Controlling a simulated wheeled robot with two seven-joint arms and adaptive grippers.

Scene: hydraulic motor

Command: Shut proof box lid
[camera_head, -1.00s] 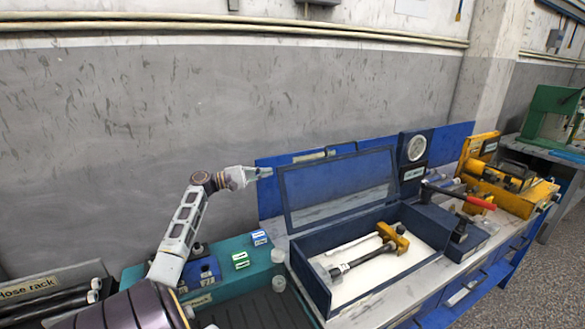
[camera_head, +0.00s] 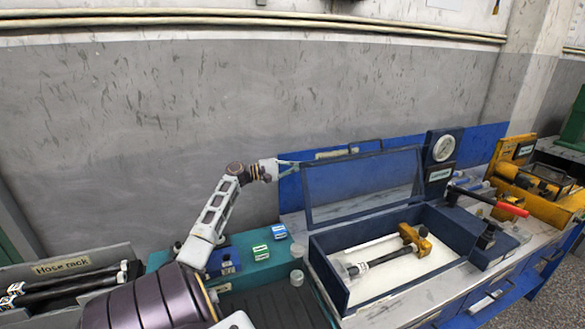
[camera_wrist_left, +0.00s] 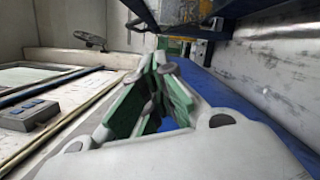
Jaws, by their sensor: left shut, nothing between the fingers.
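The proof box is a dark blue open-topped box (camera_head: 346,297) on the bench in the head view. Its lid (camera_head: 306,191), a dark frame around a clear pane, stands raised at the back and leans away from the opening. A hose piece (camera_head: 384,260) with a yellow fitting (camera_head: 415,240) lies on the white floor inside. My left gripper (camera_head: 296,165) is shut and empty beside the lid's upper left corner; whether it touches the lid is unclear. Its green-padded fingers meet in the left wrist view (camera_wrist_left: 158,62). My right gripper is not in view.
A round gauge (camera_head: 444,148) and a red-handled lever (camera_head: 512,210) stand right of the box. A teal unit (camera_head: 245,270) with small labelled blocks is on its left, beyond it a hose rack (camera_head: 62,263). A blue panel (camera_head: 490,142) and the grey wall stand behind.

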